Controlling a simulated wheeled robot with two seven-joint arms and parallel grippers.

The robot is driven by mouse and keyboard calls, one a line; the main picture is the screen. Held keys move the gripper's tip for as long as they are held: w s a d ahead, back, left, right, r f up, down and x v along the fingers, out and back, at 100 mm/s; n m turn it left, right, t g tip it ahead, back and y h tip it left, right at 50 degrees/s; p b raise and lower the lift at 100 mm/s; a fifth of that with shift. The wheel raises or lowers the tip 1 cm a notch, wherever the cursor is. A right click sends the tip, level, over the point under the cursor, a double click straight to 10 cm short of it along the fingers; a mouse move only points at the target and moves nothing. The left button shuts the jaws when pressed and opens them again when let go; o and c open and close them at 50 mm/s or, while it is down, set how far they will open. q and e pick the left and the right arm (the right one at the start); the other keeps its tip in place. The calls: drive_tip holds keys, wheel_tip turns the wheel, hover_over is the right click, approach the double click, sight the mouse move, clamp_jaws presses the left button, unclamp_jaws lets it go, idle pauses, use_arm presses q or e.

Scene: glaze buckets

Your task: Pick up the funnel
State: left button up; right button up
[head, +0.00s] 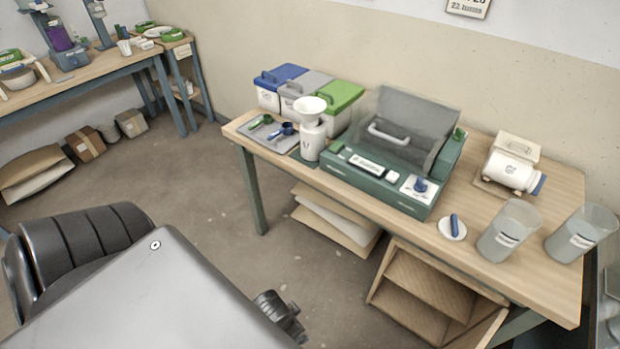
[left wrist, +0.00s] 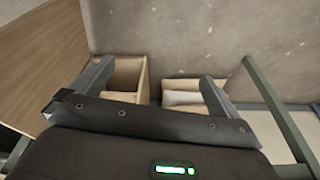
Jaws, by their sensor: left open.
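The white funnel (head: 310,106) sits upright in the mouth of a white jar (head: 312,138) on the wooden table (head: 515,255), near its left end in the head view. My left gripper (left wrist: 155,88) shows in the left wrist view, its two fingers spread wide with nothing between them. It points toward the floor and open boxes, and the funnel is not in that view. The fingers of neither gripper can be made out in the head view.
Lidded bins (head: 342,96) stand behind the jar, and a grey tray with scoops (head: 270,132) lies left of it. A green machine with a raised lid (head: 390,165) is close on its right. Clear beakers (head: 510,232) stand at the right end.

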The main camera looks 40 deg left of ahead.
use_arm(q)
wheel_tip(320, 180, up, 9)
drive_tip(key=w+a+t, duration=0.1)
drive_tip(key=w, duration=0.2)
drive_tip(key=n+t+y, duration=0.6)
drive_tip(key=t, duration=0.7)
approach(310, 105)
drive_tip(key=x, duration=0.2)
drive_tip(key=f+x, duration=0.1)
drive_tip(key=x, duration=0.2)
drive_tip(key=shift+p, duration=0.3)
drive_tip(key=shift+w+r, duration=0.1)
drive_tip(key=shift+w, duration=0.05)
drive_tip(key=p+x, duration=0.1)
drive_tip(key=x, duration=0.2)
drive_tip(key=shift+w+a, duration=0.2)
drive_tip(key=shift+w, duration=0.05)
drive_tip(key=shift+w+a, duration=0.2)
drive_tip(key=shift+w, duration=0.45)
use_arm(e)
drive_tip(key=shift+s+r, duration=0.65)
drive_tip(key=shift+r, duration=0.35)
